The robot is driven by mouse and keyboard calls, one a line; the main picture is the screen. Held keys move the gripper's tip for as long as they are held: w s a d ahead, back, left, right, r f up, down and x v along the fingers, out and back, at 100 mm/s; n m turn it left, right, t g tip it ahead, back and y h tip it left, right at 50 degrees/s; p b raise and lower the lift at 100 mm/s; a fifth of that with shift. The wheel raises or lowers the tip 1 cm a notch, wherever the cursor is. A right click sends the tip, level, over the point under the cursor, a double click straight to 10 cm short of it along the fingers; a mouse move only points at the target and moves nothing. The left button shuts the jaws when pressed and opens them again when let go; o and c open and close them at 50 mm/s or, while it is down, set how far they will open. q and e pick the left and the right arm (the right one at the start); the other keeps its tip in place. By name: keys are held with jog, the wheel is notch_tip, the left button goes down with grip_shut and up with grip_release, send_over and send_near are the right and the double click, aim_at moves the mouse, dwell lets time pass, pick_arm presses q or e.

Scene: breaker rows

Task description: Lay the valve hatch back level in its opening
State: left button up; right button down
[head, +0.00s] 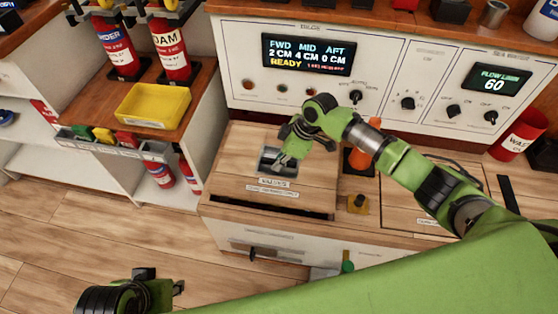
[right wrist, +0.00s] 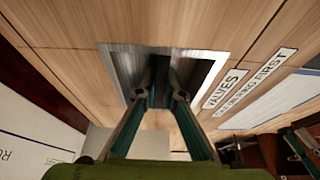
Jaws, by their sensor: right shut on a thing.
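The valve hatch (head: 312,174) is a light wooden panel in the counter top, with a "VALVES" label near its front. A dark gap shows along its front edge; I cannot tell exactly how far it is tilted. A steel recessed pull (head: 287,168) is set in the hatch, and its rim also shows in the right wrist view (right wrist: 210,68). My right gripper (head: 280,164) reaches down into this recess and is shut on the pull; its fingers hide part of it. My left gripper (head: 160,285) is low at the left, away from the hatch; its finger opening is unclear.
A control panel (head: 385,70) with displays and knobs stands behind the counter. A yellow tray (head: 153,105) and fire extinguishers (head: 170,45) stand left. The floor at left is clear.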

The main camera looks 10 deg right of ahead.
pick_arm(q)
jog(key=shift+r+p, duration=0.25)
jog(key=shift+p, duration=0.05)
pick_arm(e)
jog(key=shift+w+a+r, duration=0.1)
jog(key=shift+r, duration=0.15)
pick_arm(q)
jog(key=shift+f, duration=0.15)
pick_arm(e)
jog(key=shift+f, duration=0.15)
pick_arm(q)
jog(key=shift+f+b, duration=0.45)
jog(key=shift+b, duration=0.25)
pick_arm(e)
jog(key=shift+f, duration=1.1)
jog(key=shift+f, duration=0.1)
